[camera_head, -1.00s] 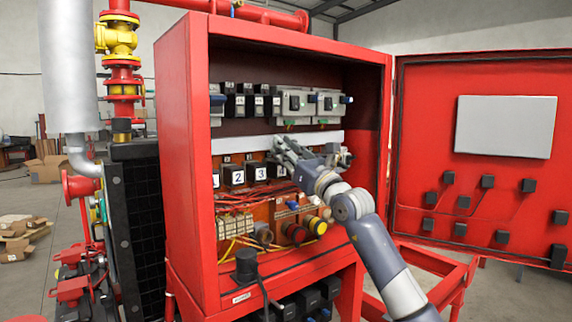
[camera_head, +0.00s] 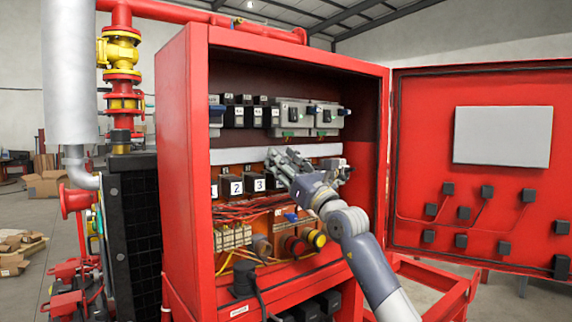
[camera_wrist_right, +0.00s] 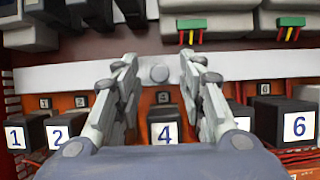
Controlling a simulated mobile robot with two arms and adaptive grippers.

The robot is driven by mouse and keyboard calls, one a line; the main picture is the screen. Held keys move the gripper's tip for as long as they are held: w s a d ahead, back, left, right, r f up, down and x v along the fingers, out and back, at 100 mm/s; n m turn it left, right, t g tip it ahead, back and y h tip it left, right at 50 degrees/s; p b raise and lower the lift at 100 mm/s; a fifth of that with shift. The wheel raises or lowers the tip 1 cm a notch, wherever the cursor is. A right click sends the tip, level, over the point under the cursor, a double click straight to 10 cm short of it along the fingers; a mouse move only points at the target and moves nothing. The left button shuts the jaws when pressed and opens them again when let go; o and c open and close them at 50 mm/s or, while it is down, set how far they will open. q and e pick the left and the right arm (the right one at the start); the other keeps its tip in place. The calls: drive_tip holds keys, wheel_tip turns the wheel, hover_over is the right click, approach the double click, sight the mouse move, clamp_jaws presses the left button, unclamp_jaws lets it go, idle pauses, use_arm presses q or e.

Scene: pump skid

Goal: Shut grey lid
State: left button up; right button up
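No part is clearly a lid. Grey box-shaped modules (camera_head: 293,113) sit in the upper row of the open red cabinet, and their lower edges (camera_wrist_right: 218,20) show at the top of the right wrist view. I cannot tell whether one has a lid. My right gripper (camera_head: 281,160) is inside the cabinet, below the modules, in front of the pale strip (camera_head: 236,155). In the right wrist view its fingers (camera_wrist_right: 159,75) are apart, with nothing visibly held between them. My left gripper is out of view.
Numbered black blocks (camera_head: 232,187) stand below the strip, close to the gripper. Wires, terminals and round connectors (camera_head: 316,238) lie lower. The cabinet's red side wall (camera_head: 183,170) bounds the left. The red door (camera_head: 425,130), with a pale panel (camera_head: 502,136), stands open right.

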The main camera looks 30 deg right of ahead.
drive_tip(key=v, duration=1.2)
drive_tip(key=shift+d+r, duration=0.1)
